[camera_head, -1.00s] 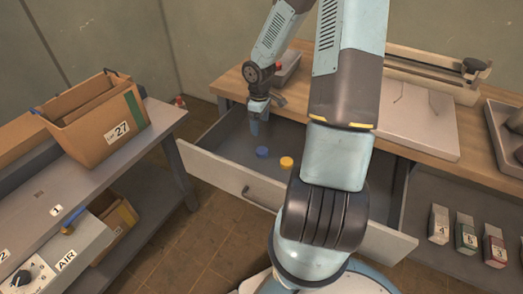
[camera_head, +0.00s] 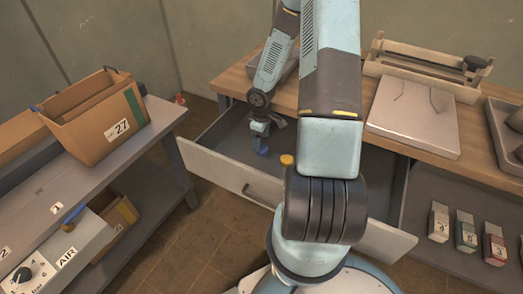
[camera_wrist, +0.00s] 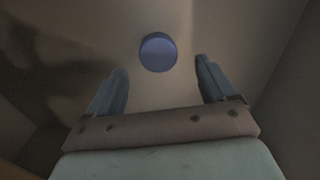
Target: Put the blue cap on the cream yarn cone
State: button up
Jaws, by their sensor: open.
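The blue cap (camera_wrist: 158,52) lies on the drawer floor as a round disc in the wrist view. It sits ahead of and roughly centred between my two fingers. In the head view my gripper (camera_head: 261,143) reaches down into the open drawer over the blue cap, and the two blues blend there. In the wrist view my gripper (camera_wrist: 161,68) is open and empty, its fingers apart with the cap just beyond their tips. I do not see a cream yarn cone in either view.
A yellow cap (camera_head: 287,160) lies in the drawer (camera_head: 233,175) right of my gripper. The drawer walls surround the hand. A workbench (camera_head: 235,80) stands behind, holding a pale flat-topped device (camera_head: 412,115). A cardboard box (camera_head: 95,120) stands on the left table.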

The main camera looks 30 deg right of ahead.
aim_at(262, 148)
jog(key=shift+d+f, duration=0.15)
jog(key=shift+f, duration=2)
jog(key=shift+c, duration=0.4)
jog(key=c, duration=1)
jog(key=shift+r, duration=0.1)
